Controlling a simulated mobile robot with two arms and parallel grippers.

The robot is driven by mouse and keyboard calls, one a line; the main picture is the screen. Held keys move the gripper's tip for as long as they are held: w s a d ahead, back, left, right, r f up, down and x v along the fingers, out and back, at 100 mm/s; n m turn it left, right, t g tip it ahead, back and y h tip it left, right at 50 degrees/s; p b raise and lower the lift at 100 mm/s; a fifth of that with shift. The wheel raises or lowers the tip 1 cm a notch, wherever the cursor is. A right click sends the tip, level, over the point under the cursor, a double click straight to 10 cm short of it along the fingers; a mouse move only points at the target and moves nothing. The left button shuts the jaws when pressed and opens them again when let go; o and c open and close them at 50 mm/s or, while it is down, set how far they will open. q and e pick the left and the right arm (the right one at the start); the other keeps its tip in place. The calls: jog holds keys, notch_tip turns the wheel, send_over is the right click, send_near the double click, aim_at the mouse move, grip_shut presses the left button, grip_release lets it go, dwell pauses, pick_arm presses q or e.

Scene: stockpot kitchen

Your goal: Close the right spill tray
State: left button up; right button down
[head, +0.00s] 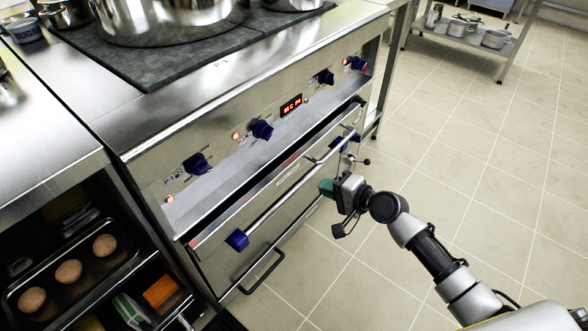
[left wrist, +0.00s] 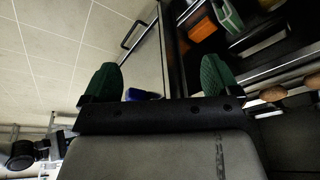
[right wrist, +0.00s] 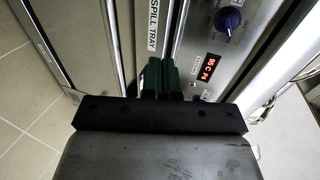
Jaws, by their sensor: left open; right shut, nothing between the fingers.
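The spill tray (head: 262,172) is a long, shallow steel drawer under the stove's knob panel. It appears to stand out from the front, with a dark gap along it. A "SPILL TRAY" label (right wrist: 152,28) shows in the right wrist view, just beyond the fingertips. My right gripper (head: 328,188) is shut and empty, in front of the stove's right half; its green fingers (right wrist: 160,68) are together close to the front, contact unclear. My left gripper (left wrist: 160,80) is open and empty, seen only in the left wrist view. A blue bracket (left wrist: 143,95) shows between its fingers.
A steel bar (head: 285,200) with blue end brackets runs along the front, below the tray. A black handle (head: 262,272) is lower down. Blue knobs (head: 262,130) and a red display (head: 291,106) are above. Open shelves (head: 90,285) stand left. The tiled floor (head: 480,150) at right is clear.

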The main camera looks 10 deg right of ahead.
aim_at(282, 167)
jog(key=x, duration=0.3)
jog(key=b+x, duration=0.1)
jog(key=x, duration=0.2)
jog(key=b+x, duration=0.1)
jog(key=x, duration=0.2)
jog(key=shift+w+a+r, duration=0.15)
jog(key=shift+w+a, duration=0.1)
jog(key=shift+w, duration=0.15)
pick_arm(q)
jog(key=w+d+r+t+h, duration=0.1)
jog(key=w+d+t, duration=0.1)
jog(key=w+t, duration=0.3)
jog(key=shift+w+d+r, duration=0.25)
jog(key=shift+w, duration=0.9)
pick_arm(e)
jog(key=shift+w+a, duration=0.45)
jog(key=shift+w, duration=0.15)
jog(key=shift+w+a+b, duration=0.5)
jog(key=shift+w+a, duration=0.3)
jog(key=shift+w, duration=0.2)
pick_arm(q)
jog(key=shift+w+d+r+t+h, duration=0.2)
jog(key=shift+w+r+t, duration=0.2)
jog(key=shift+w+t, duration=0.15)
jog(key=shift+w+d+r+t+h, duration=0.2)
jog(key=shift+w+r+t, duration=0.15)
jog(key=shift+w+t, duration=0.15)
